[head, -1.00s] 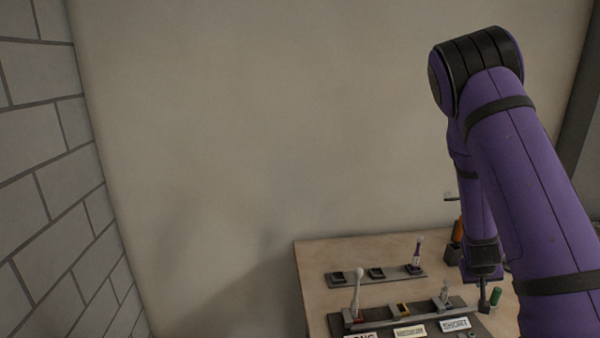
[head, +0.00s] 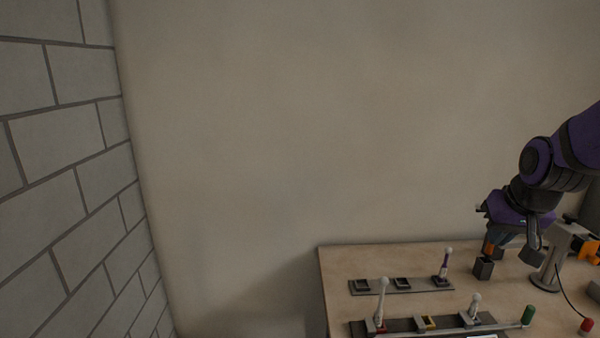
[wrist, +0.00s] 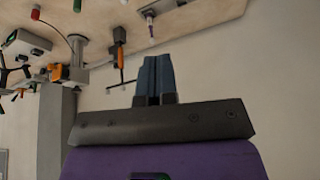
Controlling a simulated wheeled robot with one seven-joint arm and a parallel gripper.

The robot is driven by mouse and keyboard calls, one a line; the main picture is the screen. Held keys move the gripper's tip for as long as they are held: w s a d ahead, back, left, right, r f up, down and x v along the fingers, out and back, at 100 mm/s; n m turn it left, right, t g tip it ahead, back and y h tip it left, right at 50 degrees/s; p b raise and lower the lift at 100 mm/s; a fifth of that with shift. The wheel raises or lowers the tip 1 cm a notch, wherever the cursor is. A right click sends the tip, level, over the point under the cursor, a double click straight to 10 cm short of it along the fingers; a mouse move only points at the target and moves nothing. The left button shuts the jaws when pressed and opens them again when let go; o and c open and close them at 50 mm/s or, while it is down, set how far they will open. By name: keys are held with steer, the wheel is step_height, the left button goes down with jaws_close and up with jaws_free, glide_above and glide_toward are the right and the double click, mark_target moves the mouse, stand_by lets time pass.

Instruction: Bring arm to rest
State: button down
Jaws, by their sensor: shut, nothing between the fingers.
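My gripper (wrist: 156,78) shows in the wrist view with its two blue-grey fingers together and nothing between them. In the head view my purple and black arm comes in from the right edge. Its hand (head: 521,208) hangs above the right back part of the wooden table (head: 335,290). The fingertips are hard to make out there against the things behind. In the wrist view the table lies along the top of the picture, apart from the fingers.
A rack (head: 402,286) with a purple-handled tool (head: 445,264) stands on the table. Nearer is a rail with white-knobbed levers (head: 381,302). A dark holder (head: 483,268), a grey stand (head: 552,262) and a green-capped piece (head: 528,315) are at the right. The left wall side is free.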

steer(key=s+a+r+n, duration=0.1)
steer(key=s+a+r, duration=0.2)
steer(key=s, duration=0.6)
steer(key=s+a+r+n, duration=0.1)
steer(key=s+a+r, duration=0.3)
steer(key=s+r, duration=0.3)
steer(key=shift+s+a+r, duration=0.15)
steer(key=shift+s, duration=0.75)
stand_by(0.6)
